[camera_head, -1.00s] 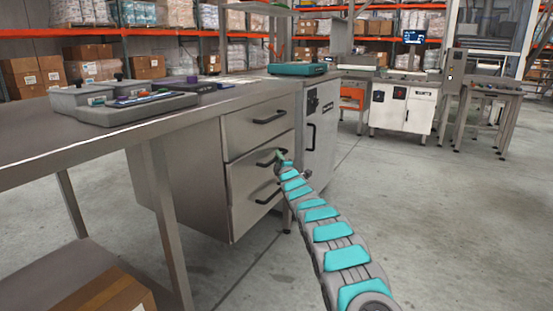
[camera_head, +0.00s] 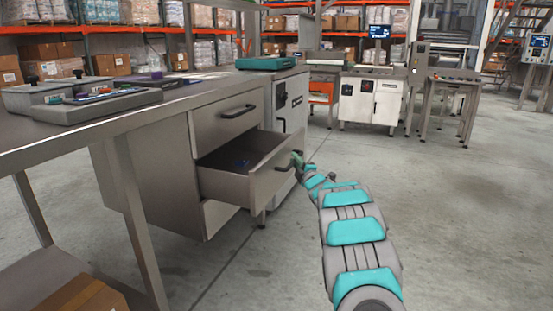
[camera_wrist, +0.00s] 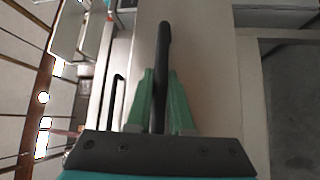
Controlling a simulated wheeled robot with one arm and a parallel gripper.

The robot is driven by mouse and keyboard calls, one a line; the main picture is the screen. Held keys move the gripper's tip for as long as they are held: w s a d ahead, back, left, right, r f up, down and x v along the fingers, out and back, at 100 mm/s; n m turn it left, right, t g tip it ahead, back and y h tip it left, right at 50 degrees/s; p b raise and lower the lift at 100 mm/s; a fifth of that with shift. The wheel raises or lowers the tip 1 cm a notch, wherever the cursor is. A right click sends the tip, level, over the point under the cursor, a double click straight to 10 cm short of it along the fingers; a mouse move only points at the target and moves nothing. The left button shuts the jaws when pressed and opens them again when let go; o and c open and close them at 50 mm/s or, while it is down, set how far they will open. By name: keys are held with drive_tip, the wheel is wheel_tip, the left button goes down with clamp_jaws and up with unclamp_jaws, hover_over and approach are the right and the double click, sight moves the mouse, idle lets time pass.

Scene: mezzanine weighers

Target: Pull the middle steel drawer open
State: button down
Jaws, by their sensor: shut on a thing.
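The middle steel drawer (camera_head: 257,180) stands well out of the cabinet in the head view, and a small dark blue item (camera_head: 242,163) lies inside it. My gripper (camera_head: 297,159) is at the drawer's black bar handle (camera_head: 287,166). In the wrist view the green fingers of my gripper (camera_wrist: 160,100) sit on both sides of the black handle (camera_wrist: 164,50), shut on it. The drawer front (camera_wrist: 205,60) fills the middle of that view. The top drawer (camera_head: 225,118) is closed. The bottom drawer (camera_head: 217,215) is partly hidden under the middle one.
A steel worktop (camera_head: 60,130) with grey trays (camera_head: 95,105) runs above the drawers. A grey cabinet (camera_head: 291,100) stands right beside them. A cardboard box (camera_head: 85,297) is on the low shelf at front left. The concrete floor to the right is clear.

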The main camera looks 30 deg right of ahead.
drive_tip(key=s+d, duration=1.1)
drive_tip(key=s, duration=0.3)
drive_tip(key=shift+d, duration=0.15)
drive_tip(key=shift+s, duration=0.1)
drive_tip(key=c, duration=0.8)
unclamp_jaws()
drive_tip(key=shift+c, duration=0.2)
drive_tip(key=s, duration=0.5)
drive_tip(key=s+a+f, duration=0.1)
drive_tip(key=s, duration=0.1)
drive_tip(key=shift+s, duration=0.3)
